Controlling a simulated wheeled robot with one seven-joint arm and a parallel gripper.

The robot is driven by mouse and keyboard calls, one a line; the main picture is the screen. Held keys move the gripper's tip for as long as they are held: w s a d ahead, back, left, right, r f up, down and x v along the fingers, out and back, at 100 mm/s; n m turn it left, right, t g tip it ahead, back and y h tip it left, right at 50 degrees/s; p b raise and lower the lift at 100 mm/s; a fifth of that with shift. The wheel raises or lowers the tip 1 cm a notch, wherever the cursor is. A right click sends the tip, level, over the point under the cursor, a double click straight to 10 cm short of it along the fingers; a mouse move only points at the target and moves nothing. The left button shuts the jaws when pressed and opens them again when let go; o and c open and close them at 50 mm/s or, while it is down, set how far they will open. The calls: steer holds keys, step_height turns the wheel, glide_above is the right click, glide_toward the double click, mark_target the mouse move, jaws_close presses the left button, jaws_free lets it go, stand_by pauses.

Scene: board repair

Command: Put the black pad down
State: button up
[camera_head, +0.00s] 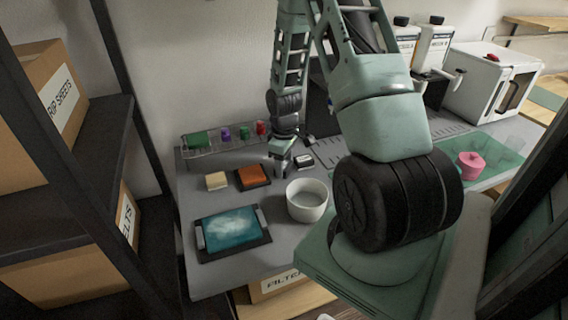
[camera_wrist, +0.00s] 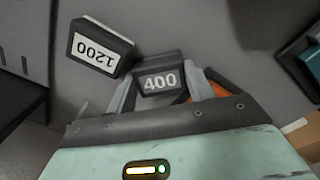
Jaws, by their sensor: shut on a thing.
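The black pad (camera_wrist: 158,72), with a white "400" label, sits between the two fingers of my gripper (camera_wrist: 160,90) in the wrist view. My gripper is shut on it. In the head view my gripper (camera_head: 281,164) points down over the grey table, and the held pad is mostly hidden there. I cannot tell whether the pad touches the table. A second dark pad with a white "1200" label (camera_wrist: 98,48) lies apart, to the left of the held pad in the wrist view. A small black-and-white block (camera_head: 303,161) lies right of my gripper in the head view.
An orange pad (camera_head: 253,176) and a cream block (camera_head: 215,181) lie left of my gripper. A white bowl (camera_head: 307,212) and a blue screen in a dark tray (camera_head: 233,250) stand nearer. A rack of colored items (camera_head: 212,145) runs along the back.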

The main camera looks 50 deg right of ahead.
steer(key=shift+f, duration=0.15)
steer(key=o, duration=0.7)
steer(key=shift+o, duration=0.2)
